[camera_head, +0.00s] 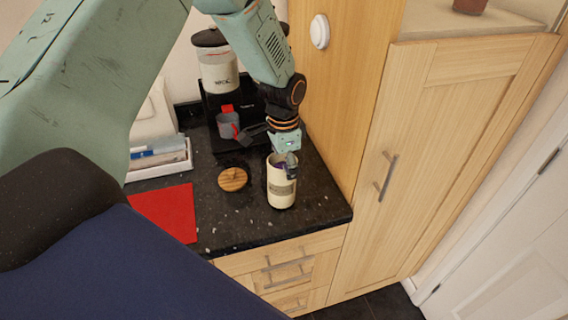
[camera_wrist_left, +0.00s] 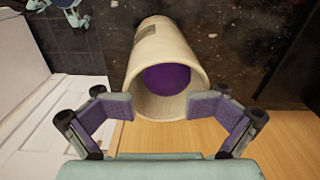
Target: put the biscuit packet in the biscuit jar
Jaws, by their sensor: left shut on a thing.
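The cream biscuit jar (camera_head: 281,190) stands upright and open near the front edge of the dark counter. The purple biscuit packet (camera_wrist_left: 167,82) shows inside the jar's mouth in the left wrist view; its lower part is hidden by the jar (camera_wrist_left: 165,45). My left gripper (camera_head: 288,165) points down at the jar's mouth. My right gripper is not in view.
A round wooden lid (camera_head: 232,179) lies left of the jar. A red mat (camera_head: 165,212) and a white tray (camera_head: 160,167) are at left. A tall wooden cupboard (camera_head: 435,130) bounds the right.

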